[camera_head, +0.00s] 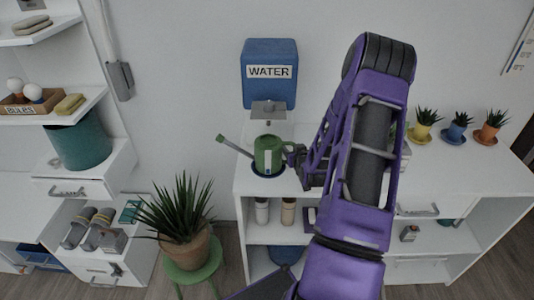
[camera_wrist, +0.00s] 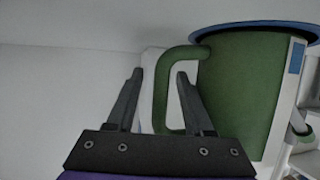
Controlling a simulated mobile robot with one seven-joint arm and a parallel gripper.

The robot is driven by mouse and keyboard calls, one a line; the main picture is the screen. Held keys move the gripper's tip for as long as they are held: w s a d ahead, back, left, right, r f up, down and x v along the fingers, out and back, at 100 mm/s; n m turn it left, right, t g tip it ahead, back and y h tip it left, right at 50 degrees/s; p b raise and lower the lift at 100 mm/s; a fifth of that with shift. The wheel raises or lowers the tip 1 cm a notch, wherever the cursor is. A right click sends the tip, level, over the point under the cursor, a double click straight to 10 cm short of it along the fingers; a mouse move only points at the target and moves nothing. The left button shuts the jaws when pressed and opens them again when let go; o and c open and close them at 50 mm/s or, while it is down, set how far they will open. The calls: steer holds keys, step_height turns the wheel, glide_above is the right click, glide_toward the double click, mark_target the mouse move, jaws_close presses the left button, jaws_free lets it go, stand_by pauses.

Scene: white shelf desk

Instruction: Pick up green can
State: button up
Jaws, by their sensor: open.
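The green can (camera_head: 268,156) is a watering can standing on a blue saucer (camera_head: 267,174) on the white shelf top. Its long spout points up and left. My gripper (camera_head: 294,155) is at the can's right side, by its handle. In the wrist view the green can (camera_wrist: 240,95) fills the right half and appears upside down, with the blue saucer (camera_wrist: 262,25) above it. The handle's upright part (camera_wrist: 160,95) appears between the two spread fingers of my gripper (camera_wrist: 159,74). The fingers are open; whether either touches the handle I cannot tell.
A blue water dispenser (camera_head: 268,88) stands behind the can. Three small potted plants, including a yellow pot (camera_head: 421,133), stand to the right. A spiky plant (camera_head: 186,215) on a green stool is at the lower left. White shelves with several items line the left.

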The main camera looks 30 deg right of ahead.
jaws_close()
stand_by(1.4)
